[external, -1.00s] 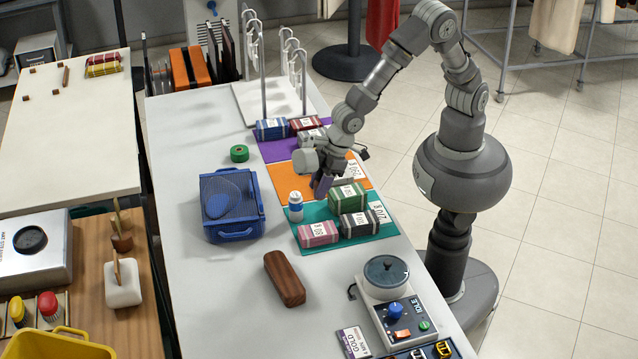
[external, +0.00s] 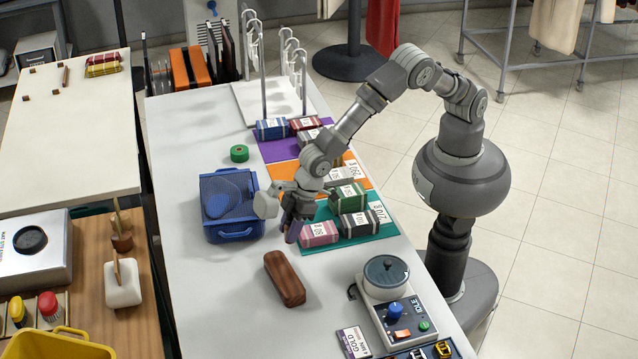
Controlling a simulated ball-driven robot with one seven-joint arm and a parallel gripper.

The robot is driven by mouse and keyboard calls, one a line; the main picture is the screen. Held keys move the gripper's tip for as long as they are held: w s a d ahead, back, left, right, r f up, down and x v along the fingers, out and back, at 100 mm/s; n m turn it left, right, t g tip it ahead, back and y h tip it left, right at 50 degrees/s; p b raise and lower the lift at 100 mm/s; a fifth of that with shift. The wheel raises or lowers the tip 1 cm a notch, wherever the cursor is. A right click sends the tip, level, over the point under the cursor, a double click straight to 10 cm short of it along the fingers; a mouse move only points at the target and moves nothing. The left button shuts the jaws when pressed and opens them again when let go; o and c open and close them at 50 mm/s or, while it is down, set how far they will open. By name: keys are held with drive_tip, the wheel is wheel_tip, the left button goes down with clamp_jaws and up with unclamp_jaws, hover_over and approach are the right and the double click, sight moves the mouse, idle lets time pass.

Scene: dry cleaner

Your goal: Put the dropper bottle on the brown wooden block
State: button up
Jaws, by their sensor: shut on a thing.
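The brown wooden block (external: 285,278) lies on the grey-white counter, in front of the blue mesh basket. My gripper (external: 293,232) is low over the counter, just behind the block and apart from it, at the left edge of the teal mat. It is shut on the dropper bottle, a small white bottle with a blue cap. The gripper and wrist hide the bottle from this camera, and I cannot tell whether its base is off the counter.
The blue basket (external: 232,205) stands left of my gripper. Wrapped bundles, including a pink one (external: 319,234), lie on the teal mat (external: 378,232) to the right. A scale-like device (external: 387,290) stands at the front right. The counter left of the block is clear.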

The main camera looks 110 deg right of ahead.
drive_tip(key=w, duration=0.1)
drive_tip(key=w+a, duration=0.1)
drive_tip(key=w, duration=0.1)
drive_tip(key=shift+w+a+f+b, duration=0.15)
drive_tip(key=shift+w+f+b, duration=0.15)
drive_tip(key=shift+w, duration=0.1)
wheel_tip(320, 180, down, 4)
drive_tip(key=shift+r+b, duration=0.25)
drive_tip(key=shift+b, duration=0.7)
clamp_jaws()
drive_tip(key=o, duration=1)
unclamp_jaws()
drive_tip(key=shift+o, duration=0.2)
drive_tip(key=shift+r, duration=0.1)
